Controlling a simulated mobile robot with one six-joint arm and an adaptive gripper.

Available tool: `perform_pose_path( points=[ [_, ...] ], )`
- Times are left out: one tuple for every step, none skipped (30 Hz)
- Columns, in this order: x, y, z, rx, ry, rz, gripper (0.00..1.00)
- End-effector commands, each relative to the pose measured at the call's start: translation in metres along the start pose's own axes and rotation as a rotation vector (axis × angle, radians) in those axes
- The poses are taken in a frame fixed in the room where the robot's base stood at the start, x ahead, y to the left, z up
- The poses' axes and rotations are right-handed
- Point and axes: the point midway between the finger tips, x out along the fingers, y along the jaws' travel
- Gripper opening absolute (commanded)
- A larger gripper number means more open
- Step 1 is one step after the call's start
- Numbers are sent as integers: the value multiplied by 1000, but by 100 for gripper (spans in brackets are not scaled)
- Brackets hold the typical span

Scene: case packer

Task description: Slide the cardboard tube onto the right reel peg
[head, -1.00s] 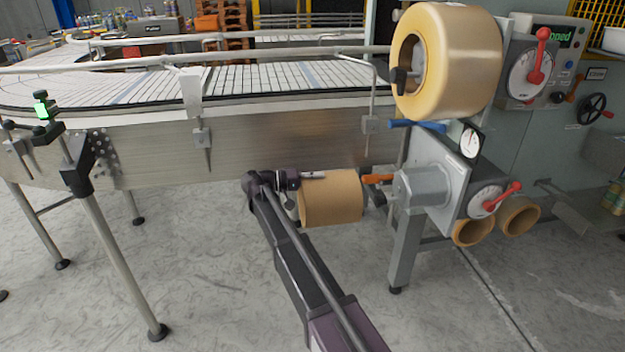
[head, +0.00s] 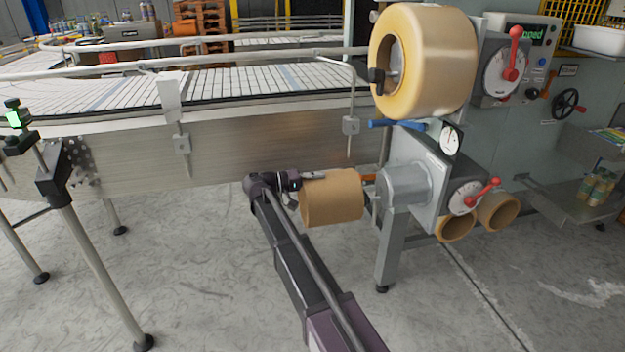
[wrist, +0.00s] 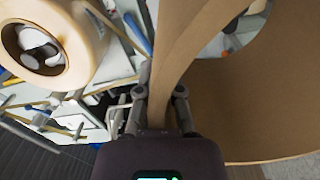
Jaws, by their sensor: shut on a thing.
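The cardboard tube (head: 333,199) is brown, hollow and lies on its side in the air in front of the conveyor's side panel. My gripper (head: 294,181) is shut on the wall of the tube at its left end. The wrist view shows the tube wall (wrist: 180,62) between the two fingers (wrist: 158,112). The grey reel peg (head: 403,185) is on the machine just right of the tube in the head view. The tube's right end is close to the peg; whether they touch or overlap is unclear.
A large tape roll (head: 440,62) sits on the upper reel. An orange handle (head: 368,177) and a blue lever (head: 395,124) are near the peg. Two cardboard tubes (head: 455,228) (head: 499,211) are low at right. The conveyor (head: 200,140) stands behind my arm; the floor in front is clear.

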Motion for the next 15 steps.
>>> perform_pose_path(
  points=[
    [3, 0, 0, 0, 0, 2, 0],
    [5, 0, 0, 0, 0, 2, 0],
    [7, 0, 0, 0, 0, 2, 0],
    [9, 0, 0, 0, 0, 3, 0],
    [11, 0, 0, 0, 0, 3, 0],
    [13, 0, 0, 0, 0, 3, 0],
    [15, 0, 0, 0, 0, 4, 0],
    [17, 0, 0, 0, 0, 4, 0],
    [19, 0, -1, 0, -1, 4, 0],
    [21, 0, -1, 0, -1, 5, 0],
    [22, 0, -1, 0, -1, 5, 0],
    [25, -1, -1, 0, -1, 5, 0],
    [26, -1, -1, 0, -1, 5, 0],
    [28, -1, -1, 0, -1, 6, 0],
    [30, -1, -1, 0, -1, 6, 0]
  ],
)
